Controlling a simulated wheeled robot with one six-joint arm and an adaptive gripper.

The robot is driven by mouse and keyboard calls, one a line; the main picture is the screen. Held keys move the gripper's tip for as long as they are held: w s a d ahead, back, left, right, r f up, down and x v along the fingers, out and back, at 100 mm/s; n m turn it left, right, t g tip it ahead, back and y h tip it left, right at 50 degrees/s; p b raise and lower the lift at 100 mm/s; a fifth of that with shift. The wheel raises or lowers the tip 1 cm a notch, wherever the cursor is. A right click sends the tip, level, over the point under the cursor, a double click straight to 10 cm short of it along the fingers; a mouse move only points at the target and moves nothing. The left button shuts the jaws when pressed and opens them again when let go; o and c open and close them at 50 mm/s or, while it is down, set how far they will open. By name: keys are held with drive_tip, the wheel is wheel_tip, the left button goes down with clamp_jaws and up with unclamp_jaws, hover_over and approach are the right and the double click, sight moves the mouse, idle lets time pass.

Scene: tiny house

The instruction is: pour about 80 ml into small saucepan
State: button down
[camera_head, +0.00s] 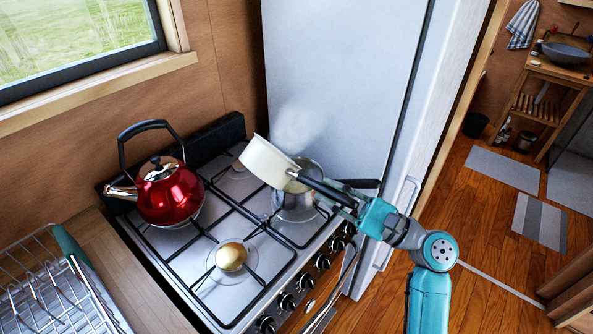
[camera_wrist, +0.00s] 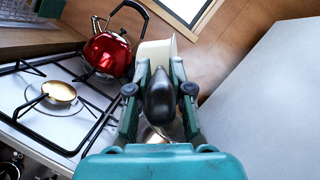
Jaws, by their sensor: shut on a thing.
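My gripper (camera_head: 349,199) is shut on the black handle (camera_head: 322,187) of a cream-coloured pan (camera_head: 266,162). The pan is held tilted above a small steel saucepan (camera_head: 296,201) on the stove's right side, and steam rises near it. The saucepan's dark handle points right, behind my gripper. In the wrist view my gripper (camera_wrist: 159,88) has its fingers on both sides of the dark handle (camera_wrist: 160,100), with the cream pan (camera_wrist: 157,53) beyond. The pan's inside and any liquid stream are hidden, and I cannot tell the saucepan's level.
A red kettle (camera_head: 169,191) stands on the back left of the gas stove (camera_head: 178,257). The front left burner (camera_head: 231,257) is bare. A tall grey fridge (camera_head: 340,80) stands close on the right. A dish rack (camera_head: 62,290) sits on the counter at left.

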drive_tip(key=s+a+f+n+g+h, duration=0.2)
drive_tip(key=s+a+f+n+g, duration=0.1)
drive_tip(key=n, duration=0.4)
drive_tip(key=shift+s+a+h, duration=0.4)
drive_tip(key=shift+s+a, duration=0.45)
drive_tip(key=shift+a, duration=0.55)
drive_tip(key=shift+f, duration=0.15)
idle(0.6)
drive_tip(key=shift+s+a+f+n+h+b, duration=0.55)
drive_tip(key=shift+s+a+f+n+h, duration=0.15)
drive_tip(key=shift+s+a+f+n, duration=0.6)
drive_tip(key=shift+w+a+r, duration=0.1)
drive_tip(key=shift+w, duration=0.05)
idle(0.4)
